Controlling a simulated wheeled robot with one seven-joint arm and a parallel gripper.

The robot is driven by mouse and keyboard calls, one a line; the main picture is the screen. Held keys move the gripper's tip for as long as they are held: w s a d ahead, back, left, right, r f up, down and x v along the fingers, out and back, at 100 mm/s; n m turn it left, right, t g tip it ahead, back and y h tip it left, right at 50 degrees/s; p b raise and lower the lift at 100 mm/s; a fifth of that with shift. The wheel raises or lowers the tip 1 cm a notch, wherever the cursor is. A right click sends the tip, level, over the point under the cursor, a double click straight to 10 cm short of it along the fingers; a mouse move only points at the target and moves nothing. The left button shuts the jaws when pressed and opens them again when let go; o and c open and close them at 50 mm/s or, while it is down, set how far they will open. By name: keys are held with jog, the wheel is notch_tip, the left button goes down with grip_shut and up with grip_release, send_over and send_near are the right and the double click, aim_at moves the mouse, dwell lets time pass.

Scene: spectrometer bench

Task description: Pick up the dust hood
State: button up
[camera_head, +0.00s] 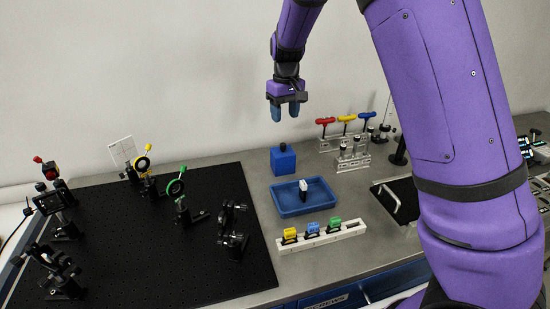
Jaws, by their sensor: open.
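The dust hood appears to be the blue box (284,164) with a black knob on top. It stands upright on the grey bench, behind the blue tray. My gripper (285,112) points down above the box, with its two blue fingertips apart and nothing between them. A clear gap shows between the fingertips and the knob. What is under the box, if anything, is hidden.
A blue tray (320,208) with a small white object (303,187) lies in front. Nearer is a white rack (342,235) with coloured blocks. A black breadboard (150,255) with optic mounts lies left. Red, yellow and blue-handled tools (345,118) stand right.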

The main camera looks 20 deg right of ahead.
jog(key=shift+w+a+f, duration=0.15)
jog(key=shift+a+f, duration=0.05)
jog(key=shift+f, duration=0.2)
jog(key=shift+w+a+f, duration=0.15)
jog(key=shift+f, duration=0.25)
send_over(283, 144)
jog(key=f, duration=0.4)
jog(key=shift+s+a+f, duration=0.15)
jog(key=shift+a+f, duration=0.05)
jog(key=shift+a, duration=0.05)
jog(key=shift+d+f, duration=0.15)
jog(key=shift+f, duration=1.2)
jog(key=shift+d+f, duration=0.15)
jog(key=shift+f, duration=1.2)
grip_shut()
